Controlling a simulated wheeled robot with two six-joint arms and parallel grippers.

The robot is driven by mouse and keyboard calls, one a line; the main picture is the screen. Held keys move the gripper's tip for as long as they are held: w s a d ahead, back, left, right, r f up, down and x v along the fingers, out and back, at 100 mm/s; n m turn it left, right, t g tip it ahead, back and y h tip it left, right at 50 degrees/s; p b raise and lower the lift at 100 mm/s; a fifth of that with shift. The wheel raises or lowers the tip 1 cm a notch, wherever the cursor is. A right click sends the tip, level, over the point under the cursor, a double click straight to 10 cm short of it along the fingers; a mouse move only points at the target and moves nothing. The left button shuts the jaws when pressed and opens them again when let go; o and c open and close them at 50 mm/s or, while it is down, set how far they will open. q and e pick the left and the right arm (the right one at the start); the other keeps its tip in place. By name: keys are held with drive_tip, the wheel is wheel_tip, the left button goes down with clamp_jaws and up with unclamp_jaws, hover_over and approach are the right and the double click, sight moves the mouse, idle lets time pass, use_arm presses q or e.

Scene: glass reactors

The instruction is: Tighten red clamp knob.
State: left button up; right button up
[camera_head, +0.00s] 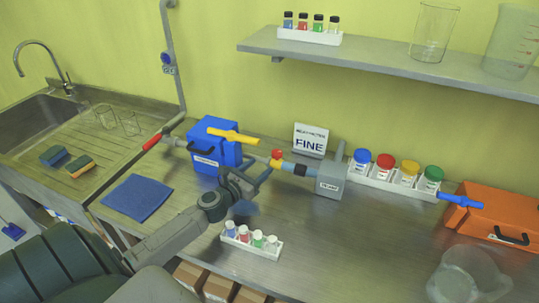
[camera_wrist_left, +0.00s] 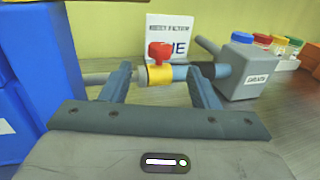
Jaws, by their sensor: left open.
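The red clamp knob (camera_head: 277,154) sits on top of a yellow clamp band around a horizontal pipe, left of a grey box. In the left wrist view the red knob (camera_wrist_left: 160,51) stands upright on the yellow band (camera_wrist_left: 160,75), near the picture's middle. My left gripper (camera_head: 257,177) is open and empty at the pipe, just in front of the clamp. In the left wrist view its two fingers (camera_wrist_left: 158,84) show on either side of the yellow band, with the knob above and beyond them. I cannot tell whether they touch the pipe. My right gripper is not in view.
A blue box (camera_head: 214,155) stands left of the clamp. The grey box (camera_head: 330,180) joins the pipe at right. A white rack (camera_head: 262,247) of small bottles sits in front. Coloured-lid jars, an orange case (camera_head: 490,215) and a clear beaker (camera_head: 468,275) are farther right.

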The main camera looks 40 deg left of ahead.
sight(274, 155)
use_arm(q)
drive_tip(key=w+p, duration=0.2)
drive_tip(key=w, duration=0.2)
drive_tip(key=w+p, duration=0.2)
drive_tip(key=w, duration=0.3)
drive_tip(key=shift+d+r, duration=0.1)
drive_tip(key=shift+d, duration=0.1)
drive_tip(key=shift+w+p, duration=0.35)
drive_tip(key=shift+w, duration=0.35)
drive_tip(key=c, duration=1)
drive_tip(key=shift+h, duration=0.3)
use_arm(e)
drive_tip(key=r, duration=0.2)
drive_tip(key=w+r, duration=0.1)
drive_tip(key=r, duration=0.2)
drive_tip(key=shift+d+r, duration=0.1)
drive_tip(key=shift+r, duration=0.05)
